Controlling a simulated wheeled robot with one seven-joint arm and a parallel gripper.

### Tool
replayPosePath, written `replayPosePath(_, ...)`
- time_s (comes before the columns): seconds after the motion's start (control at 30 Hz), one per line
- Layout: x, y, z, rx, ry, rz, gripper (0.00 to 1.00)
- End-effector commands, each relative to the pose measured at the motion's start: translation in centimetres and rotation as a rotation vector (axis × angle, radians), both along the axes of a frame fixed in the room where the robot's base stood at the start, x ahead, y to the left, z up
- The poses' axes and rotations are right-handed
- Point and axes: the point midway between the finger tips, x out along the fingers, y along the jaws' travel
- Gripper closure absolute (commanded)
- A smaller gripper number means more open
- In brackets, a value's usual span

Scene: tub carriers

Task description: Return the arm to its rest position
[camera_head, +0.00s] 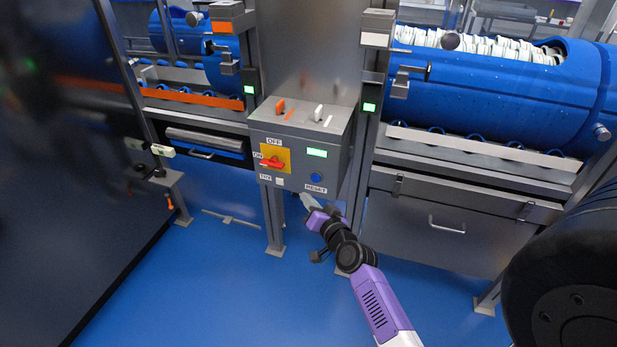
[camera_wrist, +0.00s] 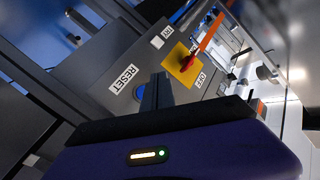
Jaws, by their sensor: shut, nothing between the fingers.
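My gripper (camera_head: 308,200) is shut and empty, at the end of my purple and black arm. In the head view it is just below and in front of the grey control box (camera_head: 337,146). In the wrist view the shut fingers (camera_wrist: 157,92) point toward the box's front. That front carries a red rotary switch (camera_head: 271,163) on a yellow plate, a blue button (camera_head: 316,177) above a RESET label, and a lit green display (camera_head: 317,153). A gap between fingertips and box cannot be judged.
A blue drum (camera_head: 500,95) holding white pieces stands at the right, above a grey drawer cabinet (camera_head: 450,225). Another blue drum (camera_head: 180,30) is at the upper left. A dark panel (camera_head: 60,200) fills the left side. Blue floor (camera_head: 215,290) is clear below the box.

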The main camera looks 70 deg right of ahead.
Motion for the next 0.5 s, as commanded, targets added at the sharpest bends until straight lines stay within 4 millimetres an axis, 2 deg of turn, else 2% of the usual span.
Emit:
replayPosePath(0.37, -0.1, -0.2, 0.2, 0.000, -0.008, -0.009, 1.00)
replayPosePath(0.43, -0.3, -0.6, 1.1, -0.032, -0.011, -0.023, 1.00)
replayPosePath(0.5, -0.5, -0.7, 3.0, -0.083, -0.015, -0.037, 1.00)
